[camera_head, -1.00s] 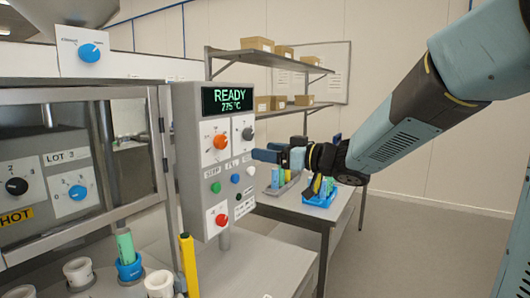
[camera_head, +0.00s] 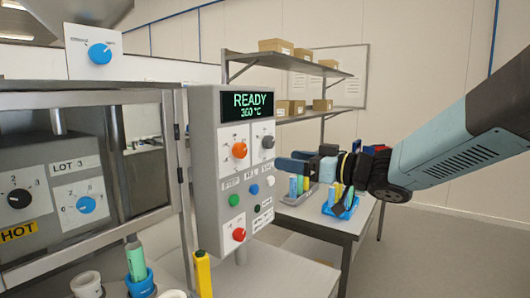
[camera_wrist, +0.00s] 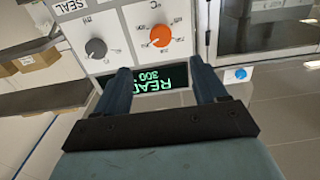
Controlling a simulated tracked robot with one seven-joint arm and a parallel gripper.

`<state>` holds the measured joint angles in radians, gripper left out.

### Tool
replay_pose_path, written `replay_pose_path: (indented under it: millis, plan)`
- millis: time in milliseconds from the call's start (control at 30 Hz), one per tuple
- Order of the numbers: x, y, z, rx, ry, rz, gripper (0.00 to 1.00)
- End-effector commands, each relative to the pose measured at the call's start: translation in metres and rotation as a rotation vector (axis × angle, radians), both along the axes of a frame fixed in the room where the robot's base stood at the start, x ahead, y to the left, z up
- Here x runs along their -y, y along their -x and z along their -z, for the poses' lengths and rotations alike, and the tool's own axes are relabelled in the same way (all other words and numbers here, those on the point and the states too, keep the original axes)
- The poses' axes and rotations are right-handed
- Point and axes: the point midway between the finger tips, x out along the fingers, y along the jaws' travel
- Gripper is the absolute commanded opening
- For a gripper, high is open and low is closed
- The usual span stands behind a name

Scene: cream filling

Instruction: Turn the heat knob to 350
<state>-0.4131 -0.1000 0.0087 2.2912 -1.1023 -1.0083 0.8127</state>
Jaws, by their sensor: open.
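The control panel (camera_head: 225,195) stands upright at mid-picture in the head view. Its green display (camera_head: 246,106) reads READY and 300 °C. An orange knob (camera_head: 239,150) sits below the display at left, with a grey knob (camera_head: 268,142) to its right. My gripper (camera_head: 281,165) is to the right of the grey knob in the head view. In the wrist view its two fingers are apart and empty. There the orange knob (camera_wrist: 160,36) lies beyond the fingertips, and the inverted display (camera_wrist: 158,78) shows between the fingers. I see no contact with the orange knob.
Lower on the panel are small buttons and a red knob (camera_head: 239,234). A glass-fronted machine (camera_head: 80,190) stands at left. A yellow tube (camera_head: 202,273) rises before the panel. Behind my gripper, a side table (camera_head: 325,227) holds racks of tubes.

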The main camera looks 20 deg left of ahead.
Motion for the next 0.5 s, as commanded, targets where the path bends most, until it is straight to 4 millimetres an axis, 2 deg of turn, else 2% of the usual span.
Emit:
replay_pose_path:
  millis: [233, 500]
  plan:
    - [-0.018, 0.001, 0.000, -0.001, 0.001, -0.013, 0.71]
    - [-0.062, -0.009, 0.000, -0.002, 0.000, -0.018, 0.71]
